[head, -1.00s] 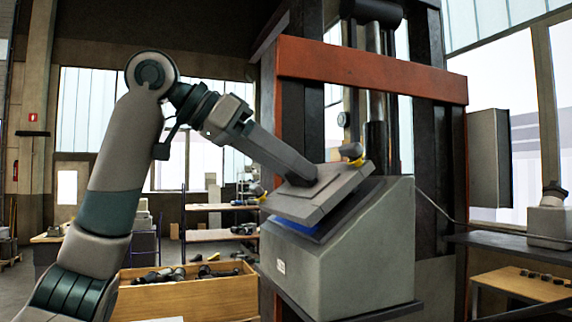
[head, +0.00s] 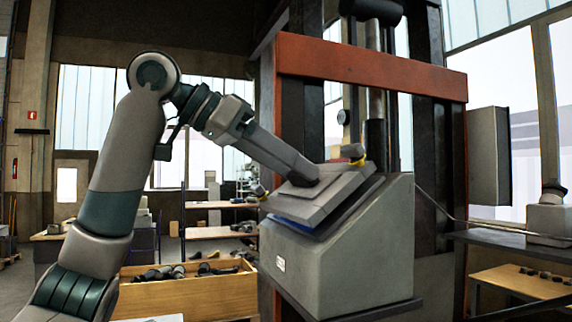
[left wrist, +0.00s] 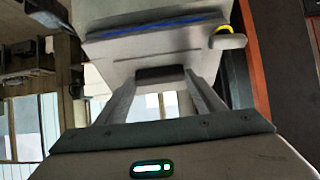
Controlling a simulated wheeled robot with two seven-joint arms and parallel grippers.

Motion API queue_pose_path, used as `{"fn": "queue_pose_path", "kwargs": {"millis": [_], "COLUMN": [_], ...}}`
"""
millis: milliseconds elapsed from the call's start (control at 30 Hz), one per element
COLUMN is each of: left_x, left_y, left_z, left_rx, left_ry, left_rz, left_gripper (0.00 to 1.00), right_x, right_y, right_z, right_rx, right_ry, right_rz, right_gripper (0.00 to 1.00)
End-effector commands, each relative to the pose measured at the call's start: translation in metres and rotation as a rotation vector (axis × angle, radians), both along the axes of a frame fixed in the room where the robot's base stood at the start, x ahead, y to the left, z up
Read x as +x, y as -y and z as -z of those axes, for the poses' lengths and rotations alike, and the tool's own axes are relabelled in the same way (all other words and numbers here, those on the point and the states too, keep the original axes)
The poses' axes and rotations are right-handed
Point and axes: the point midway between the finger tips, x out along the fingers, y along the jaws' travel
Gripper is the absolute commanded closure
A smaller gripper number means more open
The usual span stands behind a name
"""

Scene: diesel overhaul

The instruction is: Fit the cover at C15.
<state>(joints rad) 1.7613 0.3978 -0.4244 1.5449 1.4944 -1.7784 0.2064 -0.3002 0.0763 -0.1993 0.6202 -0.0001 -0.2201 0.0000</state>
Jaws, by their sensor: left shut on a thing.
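The cover is a grey stepped plate (head: 335,195), tilted over the sloped top of a grey housing (head: 345,250). My left gripper (head: 312,182) is shut on the cover's raised grip, and the dark grip (left wrist: 160,74) shows between the fingers in the left wrist view. The cover lies close over the slope, nearly parallel to it. A thin blue strip (left wrist: 160,27) shows along its edge; I cannot tell whether the cover touches the housing. My right gripper is out of view.
An orange-red press frame (head: 370,68) with dark posts rises behind the housing. A wooden crate (head: 190,297) of dark parts stands at the lower left. Shelves are behind it. A bench (head: 525,242) stands at the right.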

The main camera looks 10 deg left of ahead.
Motion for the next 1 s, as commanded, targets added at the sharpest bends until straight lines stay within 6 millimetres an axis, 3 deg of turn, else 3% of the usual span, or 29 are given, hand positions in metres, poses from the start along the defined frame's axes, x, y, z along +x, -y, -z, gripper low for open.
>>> {"fn": "queue_pose_path", "kwargs": {"millis": [1000], "left_x": [0.0038], "left_y": [0.0062], "left_z": [0.0087], "left_rx": [-0.002], "left_ry": [0.002], "left_rz": [0.001], "left_gripper": [0.69], "right_x": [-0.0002], "right_y": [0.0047], "right_z": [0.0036], "right_rx": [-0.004], "right_ry": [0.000], "right_rz": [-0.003], "right_gripper": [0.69]}}
